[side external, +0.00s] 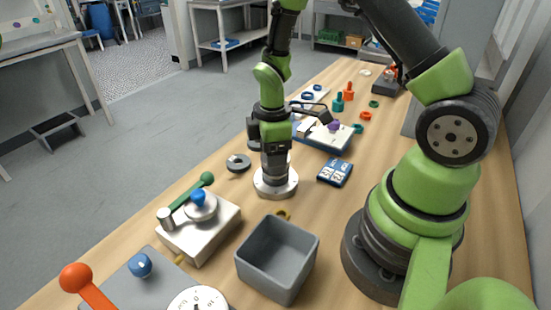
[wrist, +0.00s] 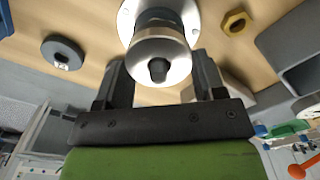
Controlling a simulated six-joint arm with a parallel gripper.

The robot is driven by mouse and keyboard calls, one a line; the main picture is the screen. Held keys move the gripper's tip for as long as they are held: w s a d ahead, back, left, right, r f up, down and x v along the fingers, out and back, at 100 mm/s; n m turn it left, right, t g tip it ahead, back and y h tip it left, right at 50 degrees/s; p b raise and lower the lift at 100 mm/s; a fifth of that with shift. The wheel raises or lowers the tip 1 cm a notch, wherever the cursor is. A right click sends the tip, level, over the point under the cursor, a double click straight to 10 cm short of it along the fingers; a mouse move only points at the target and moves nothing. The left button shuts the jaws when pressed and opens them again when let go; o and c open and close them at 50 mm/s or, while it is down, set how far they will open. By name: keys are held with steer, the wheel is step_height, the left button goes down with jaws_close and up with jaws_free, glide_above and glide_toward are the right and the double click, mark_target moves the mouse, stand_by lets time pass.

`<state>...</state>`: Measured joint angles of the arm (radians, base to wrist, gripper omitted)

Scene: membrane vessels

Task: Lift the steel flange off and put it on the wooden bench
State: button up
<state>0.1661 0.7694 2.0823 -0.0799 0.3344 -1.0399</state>
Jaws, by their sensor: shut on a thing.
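The steel flange (side external: 276,186) is a pale round disc with holes around its rim and a raised hub in the middle. In the side view it is right under my gripper (side external: 274,163), low over the wooden bench (side external: 335,215). I cannot tell whether it touches the wood. In the wrist view the flange (wrist: 127,20) sits at the top centre, its hub with a dark centre between the two fingers of my gripper (wrist: 162,72). My gripper is shut on the flange by this hub. The fingers hide part of the hub in the side view.
A grey open bin (side external: 277,257) and a yellow nut (side external: 283,214) are in front. A dark ring (side external: 238,162) lies left. A pale block (side external: 198,228) with a blue-knobbed lid stands front left. A blue card (side external: 335,173) lies right.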

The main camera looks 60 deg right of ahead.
steer(key=shift+r, duration=0.1)
step_height(320, 180, up, 13)
glide_above(294, 159)
step_height(294, 159, down, 9)
step_height(294, 159, down, 10)
steer(key=shift+w+f, duration=0.1)
steer(key=shift+f, duration=0.1)
stand_by(0.8)
steer(key=shift+f, duration=0.15)
steer(key=o, duration=1.1)
